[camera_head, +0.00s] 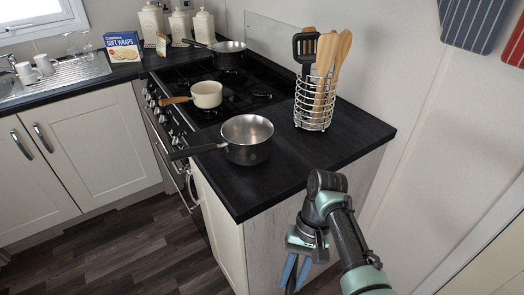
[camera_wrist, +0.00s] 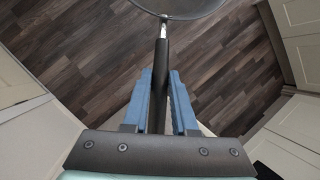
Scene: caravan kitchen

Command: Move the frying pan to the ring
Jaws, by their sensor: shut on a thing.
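My gripper (camera_head: 290,274) hangs low beside the counter's end, blue fingers down. In the wrist view my gripper (camera_wrist: 161,74) is shut on the dark handle of the frying pan (camera_wrist: 180,8). Only part of the pan's round body shows, at the top edge, over the wooden floor. In the head view the pan's body is out of frame. The black hob (camera_head: 225,115) is left of and beyond my gripper. Bare rings (camera_head: 262,96) show on its right side. Which ring is meant, I cannot tell.
On the hob stand a cream pan (camera_head: 207,94) and a dark pan (camera_head: 229,55). A metal saucepan (camera_head: 248,139) stands at the hob's near edge, handle leftward. A wire utensil holder (camera_head: 315,103) stands by the wall. The counter's near end (camera_head: 290,165) is clear.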

